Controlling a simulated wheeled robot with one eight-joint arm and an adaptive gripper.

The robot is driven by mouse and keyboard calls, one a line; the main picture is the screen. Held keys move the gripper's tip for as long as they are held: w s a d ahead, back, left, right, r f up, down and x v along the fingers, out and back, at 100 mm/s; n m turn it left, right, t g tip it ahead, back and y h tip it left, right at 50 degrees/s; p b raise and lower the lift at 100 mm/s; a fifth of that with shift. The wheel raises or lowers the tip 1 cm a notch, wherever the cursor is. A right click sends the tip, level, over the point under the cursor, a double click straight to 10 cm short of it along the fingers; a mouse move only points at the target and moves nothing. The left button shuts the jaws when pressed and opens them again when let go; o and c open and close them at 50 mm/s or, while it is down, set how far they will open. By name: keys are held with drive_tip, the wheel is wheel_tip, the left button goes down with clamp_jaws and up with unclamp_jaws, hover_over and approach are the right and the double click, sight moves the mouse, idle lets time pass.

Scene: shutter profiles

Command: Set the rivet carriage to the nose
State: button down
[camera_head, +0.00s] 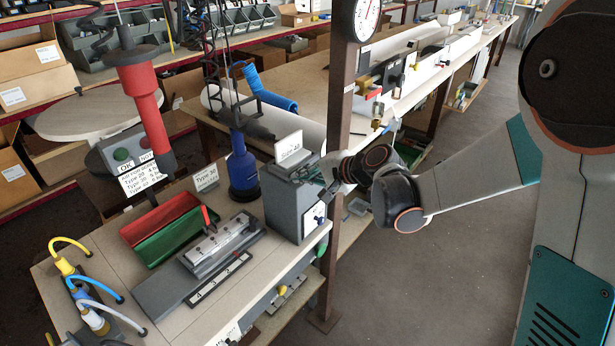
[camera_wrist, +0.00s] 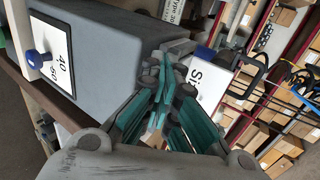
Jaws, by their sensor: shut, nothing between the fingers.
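My gripper (camera_wrist: 172,72) is shut and empty, its teal-lined fingers together. In the head view it (camera_head: 318,172) is at the top right of a grey box (camera_head: 283,207) on the bench. The box's side has a white plate (camera_head: 313,222) with a blue knob; the wrist view shows the knob (camera_wrist: 38,58) beside the number 40. A sign reading "Size 40" (camera_head: 289,147) stands at the box. On the bench, a metal fixture (camera_head: 220,240) has a red lever (camera_head: 207,216). I cannot tell for certain which part is the rivet carriage or the nose.
A red bin (camera_head: 158,219) and green bin (camera_head: 165,246) lie left of the fixture. A blue tool (camera_head: 242,170) and a red tool (camera_head: 143,100) hang or stand behind. A dark post (camera_head: 338,110) rises close beside my gripper. The floor (camera_head: 420,290) at right is clear.

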sight(290, 166)
drive_tip(key=w+a, duration=0.1)
drive_tip(key=a, duration=0.1)
drive_tip(key=w+a, duration=0.2)
drive_tip(key=shift+w+a, duration=0.3)
drive_tip(key=shift+d, duration=0.1)
drive_tip(key=shift+s, duration=0.1)
